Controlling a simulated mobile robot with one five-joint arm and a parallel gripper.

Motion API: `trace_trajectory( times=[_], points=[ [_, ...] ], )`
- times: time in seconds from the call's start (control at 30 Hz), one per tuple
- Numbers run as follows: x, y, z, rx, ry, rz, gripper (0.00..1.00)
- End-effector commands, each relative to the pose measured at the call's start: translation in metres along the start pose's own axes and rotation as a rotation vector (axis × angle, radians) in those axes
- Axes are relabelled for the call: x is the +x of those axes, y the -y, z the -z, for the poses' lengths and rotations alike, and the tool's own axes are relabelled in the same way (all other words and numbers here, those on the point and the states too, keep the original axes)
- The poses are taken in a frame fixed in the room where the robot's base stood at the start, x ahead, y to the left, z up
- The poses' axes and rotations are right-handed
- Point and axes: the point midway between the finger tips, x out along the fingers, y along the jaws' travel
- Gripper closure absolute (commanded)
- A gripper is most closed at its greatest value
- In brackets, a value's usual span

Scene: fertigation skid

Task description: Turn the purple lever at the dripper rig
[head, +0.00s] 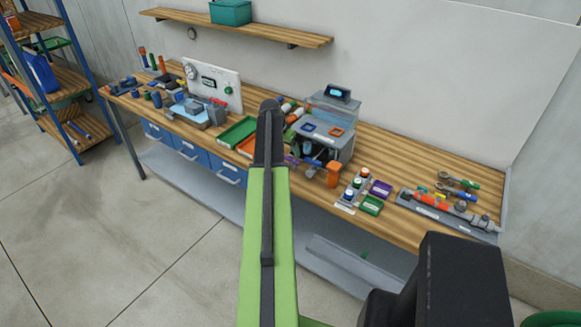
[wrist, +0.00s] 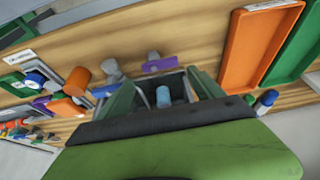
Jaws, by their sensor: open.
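The purple lever (wrist: 165,64) lies just beyond my fingertips in the wrist view, beside a small grey post. In the head view a small purple part (head: 291,160) shows just right of my arm, partly hidden by it. A blue lever (wrist: 104,91) with a grey post is left of the purple one. My gripper (wrist: 163,86) is open, its two fingers spread with a pale blue cylinder and a dark grey part visible between them. I cannot tell whether the fingers touch anything. In the head view my arm hides the gripper.
An orange tray (wrist: 252,45) and a green tray (wrist: 300,50) lie to the right in the wrist view. A grey machine with a display (head: 338,92) stands behind the levers on the bench. A purple tray (head: 381,188) lies farther right.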

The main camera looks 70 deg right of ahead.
Motion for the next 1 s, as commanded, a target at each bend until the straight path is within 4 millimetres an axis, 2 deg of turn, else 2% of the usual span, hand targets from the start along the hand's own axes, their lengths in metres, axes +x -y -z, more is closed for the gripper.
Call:
trace_trajectory(
  times=[0.03,0.23,0.37,0.6,1.0],
  points=[
    [0.022,0.001,-0.003,0.000,0.000,0.000,0.24],
    [0.061,0.000,-0.002,0.001,0.000,0.000,0.24],
    [0.069,0.000,-0.001,0.001,0.000,0.000,0.24],
    [0.067,-0.001,0.001,0.001,0.000,0.000,0.24],
    [0.067,-0.001,0.001,0.001,0.000,-0.001,0.73]
  ],
)
